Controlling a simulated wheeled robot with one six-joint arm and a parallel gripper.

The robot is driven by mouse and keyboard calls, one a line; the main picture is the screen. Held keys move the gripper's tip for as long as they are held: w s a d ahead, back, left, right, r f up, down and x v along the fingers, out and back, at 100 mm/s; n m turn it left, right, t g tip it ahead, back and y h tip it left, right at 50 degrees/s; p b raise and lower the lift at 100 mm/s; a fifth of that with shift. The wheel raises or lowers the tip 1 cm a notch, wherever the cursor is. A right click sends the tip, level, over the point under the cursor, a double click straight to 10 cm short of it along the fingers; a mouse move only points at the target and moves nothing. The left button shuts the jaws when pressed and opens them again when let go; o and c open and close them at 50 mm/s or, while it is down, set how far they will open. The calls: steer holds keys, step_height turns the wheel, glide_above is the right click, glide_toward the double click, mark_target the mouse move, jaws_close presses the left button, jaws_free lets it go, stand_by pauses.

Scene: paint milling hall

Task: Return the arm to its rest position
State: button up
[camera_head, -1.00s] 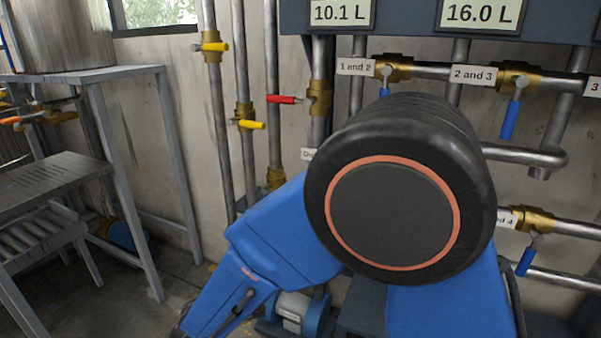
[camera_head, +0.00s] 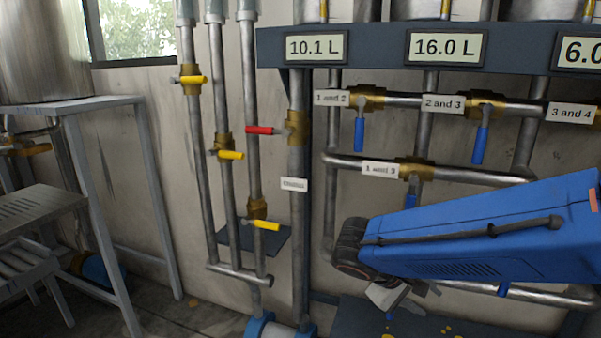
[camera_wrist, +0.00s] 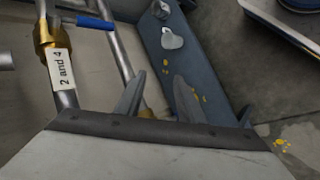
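My arm reaches in from the right edge of the head view as a blue link, and its dark wrist points left and down. My gripper (camera_head: 395,298) is at its end, low in front of the pipes and partly cut off from clear view by the wrist. In the wrist view the two grey fingers of my gripper (camera_wrist: 158,82) stand apart with nothing between them. They point toward a blue-grey beam (camera_wrist: 185,65) spotted with yellow paint.
A "2 and 4" label (camera_wrist: 61,70) and a blue-handled valve (camera_wrist: 95,22) are near the fingers. Blue-handled valves (camera_head: 481,143) and a red-handled valve (camera_head: 262,130) line the wall pipes. A grey metal stand (camera_head: 110,103) is on the left, with open floor beside it.

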steer(key=s+d+m+t+y, duration=0.2)
steer(key=s+m+y, duration=0.2)
steer(key=s+y, duration=0.4)
steer(key=shift+s+r+m+y, duration=0.15)
steer(key=shift+s+m+y, duration=0.2)
steer(key=shift+s, duration=2.05)
